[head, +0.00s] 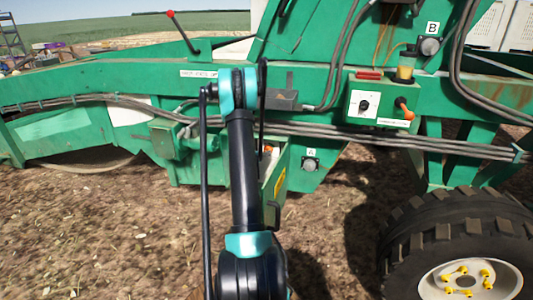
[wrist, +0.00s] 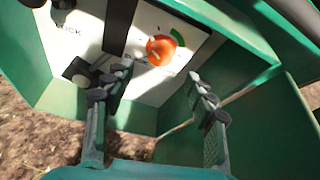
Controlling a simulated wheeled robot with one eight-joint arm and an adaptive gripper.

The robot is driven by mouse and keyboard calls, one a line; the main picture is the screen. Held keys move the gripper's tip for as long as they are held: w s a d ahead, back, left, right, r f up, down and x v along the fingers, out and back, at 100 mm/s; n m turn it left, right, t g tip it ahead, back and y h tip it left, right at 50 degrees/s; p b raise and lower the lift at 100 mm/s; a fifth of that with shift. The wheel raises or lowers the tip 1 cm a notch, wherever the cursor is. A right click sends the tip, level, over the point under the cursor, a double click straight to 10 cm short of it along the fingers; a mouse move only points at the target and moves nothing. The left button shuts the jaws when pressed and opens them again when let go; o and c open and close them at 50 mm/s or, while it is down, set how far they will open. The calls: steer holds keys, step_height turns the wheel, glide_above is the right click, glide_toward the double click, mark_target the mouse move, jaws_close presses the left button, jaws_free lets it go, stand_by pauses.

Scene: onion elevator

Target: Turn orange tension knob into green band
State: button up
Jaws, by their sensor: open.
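The orange knob (wrist: 161,49) sits on a white panel (wrist: 150,84) inside a green housing in the wrist view. A green band (wrist: 179,37) curves along the dial at its upper right. Which way the knob's pointer faces is too small to tell. My gripper (wrist: 160,70) is open, one finger at the lower left of the knob and one at the lower right. The knob appears beyond the fingertips, between and above them, with nothing held. In the head view my gripper is hidden behind my arm.
A black knob (wrist: 80,72) is near the left finger, and green housing walls (wrist: 245,60) rise close on the right.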

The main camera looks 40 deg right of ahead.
steer(key=x, duration=0.8)
steer(key=shift+d, duration=0.15)
steer(key=shift+w, duration=0.15)
steer(key=shift+c, duration=0.5)
steer(key=c, duration=1.1)
steer(key=shift+o, duration=0.2)
steer(key=shift+m+t+y, duration=0.3)
steer(key=shift+m+t, duration=0.1)
steer(key=shift+m, duration=0.1)
steer(key=o, duration=1.2)
steer(key=shift+c, duration=0.2)
steer(key=v, duration=1.2)
